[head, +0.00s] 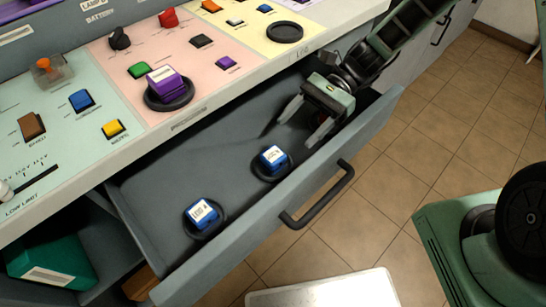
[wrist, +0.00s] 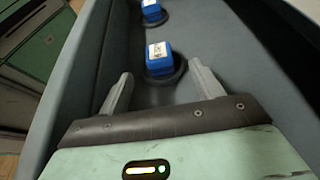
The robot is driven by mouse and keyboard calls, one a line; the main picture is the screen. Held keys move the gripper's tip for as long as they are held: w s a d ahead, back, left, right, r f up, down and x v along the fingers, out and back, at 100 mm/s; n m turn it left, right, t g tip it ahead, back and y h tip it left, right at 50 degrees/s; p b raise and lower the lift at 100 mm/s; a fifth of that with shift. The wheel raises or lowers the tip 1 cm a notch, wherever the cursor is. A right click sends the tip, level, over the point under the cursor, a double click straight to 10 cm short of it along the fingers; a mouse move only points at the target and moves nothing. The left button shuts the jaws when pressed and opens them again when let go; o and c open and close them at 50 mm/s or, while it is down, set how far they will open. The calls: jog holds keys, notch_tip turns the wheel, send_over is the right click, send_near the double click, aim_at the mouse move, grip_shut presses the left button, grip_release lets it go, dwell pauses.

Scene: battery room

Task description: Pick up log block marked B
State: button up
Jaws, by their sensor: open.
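Two blue blocks with white labels sit in round dark holders inside the open drawer (head: 160,180). The nearer block to my gripper (head: 272,157) is right of the other blue block (head: 201,213). The label letters are too small to read surely, so I cannot tell which is B. My gripper (head: 304,123) is open and empty over the right part of the drawer, apart from the blocks. In the wrist view, the nearer block (wrist: 159,58) lies just beyond and between the fingertips (wrist: 161,76), with the other block (wrist: 152,12) farther off.
The drawer's front wall with a dark handle (head: 318,197) stands close to my gripper. The console above carries coloured buttons and a purple block (head: 165,82) in a dark ring. A green box (head: 48,262) sits on a lower shelf. A white-topped surface (head: 325,291) is at the bottom.

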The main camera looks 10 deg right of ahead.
aim_at(273, 157)
jog(key=x, duration=0.9)
jog(key=shift+s+d+f, duration=0.1)
jog(key=shift+s+f, duration=0.05)
jog(key=shift+f, duration=0.15)
jog(key=c, duration=1.1)
